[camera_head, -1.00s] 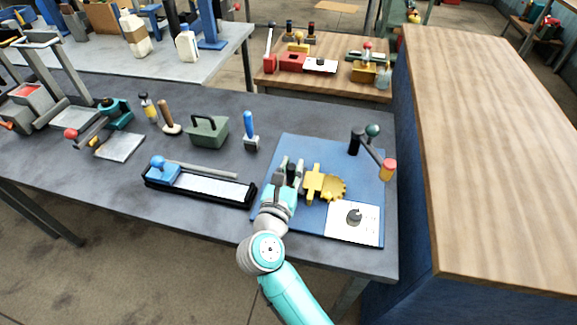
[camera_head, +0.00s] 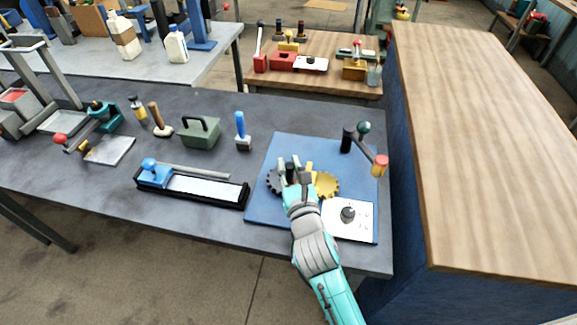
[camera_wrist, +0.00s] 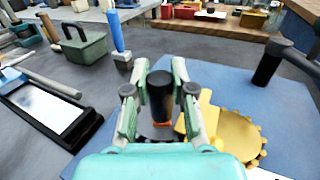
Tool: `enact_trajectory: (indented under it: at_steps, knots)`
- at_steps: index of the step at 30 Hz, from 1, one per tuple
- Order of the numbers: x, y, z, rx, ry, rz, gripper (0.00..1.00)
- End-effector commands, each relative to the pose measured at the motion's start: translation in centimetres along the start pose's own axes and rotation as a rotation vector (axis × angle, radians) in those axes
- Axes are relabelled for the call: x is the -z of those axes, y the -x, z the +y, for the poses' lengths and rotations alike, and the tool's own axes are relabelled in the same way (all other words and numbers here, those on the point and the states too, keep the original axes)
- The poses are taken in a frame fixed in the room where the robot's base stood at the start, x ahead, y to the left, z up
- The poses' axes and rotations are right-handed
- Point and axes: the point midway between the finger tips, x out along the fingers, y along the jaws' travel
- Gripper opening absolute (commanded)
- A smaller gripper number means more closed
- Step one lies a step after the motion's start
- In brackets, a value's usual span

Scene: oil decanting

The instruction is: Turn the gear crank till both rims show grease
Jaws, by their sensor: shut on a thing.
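A blue board (camera_head: 262,208) on the grey bench carries a yellow gear (camera_head: 328,185) and a dark gear (camera_head: 272,182) to its left. My gripper (camera_head: 288,172) is over the gears, its fingers on both sides of an upright black handle. In the wrist view my gripper (camera_wrist: 160,97) is shut on this black crank handle (camera_wrist: 161,92), which has an orange ring at its base. The yellow gear (camera_wrist: 238,137) shows to the right of the fingers, with a yellow bar beside it. The dark gear is mostly hidden. I cannot make out grease on either rim.
A white plate with a dark knob (camera_head: 348,213) is at the board's front right. A black post (camera_head: 348,138) with a swing arm and red-yellow end stands at the back right. A black tray with a blue block (camera_head: 155,172) lies left. A wooden-topped cabinet (camera_head: 480,150) borders the right.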

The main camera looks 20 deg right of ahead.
Motion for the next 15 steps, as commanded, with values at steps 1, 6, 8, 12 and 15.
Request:
enact_trajectory:
  at_steps: [1, 6, 8, 12, 15]
  knots:
    - [0.03, -0.03, -0.13, -0.006, -0.001, 0.001, 0.00]
    - [0.04, -0.04, -0.13, -0.025, 0.000, 0.001, 0.00]
    - [0.04, -0.04, -0.13, -0.028, 0.000, 0.001, 0.00]
    - [0.07, -0.04, -0.12, -0.032, 0.000, 0.002, 0.00]
    - [0.07, -0.04, -0.12, -0.032, 0.000, 0.002, 0.00]
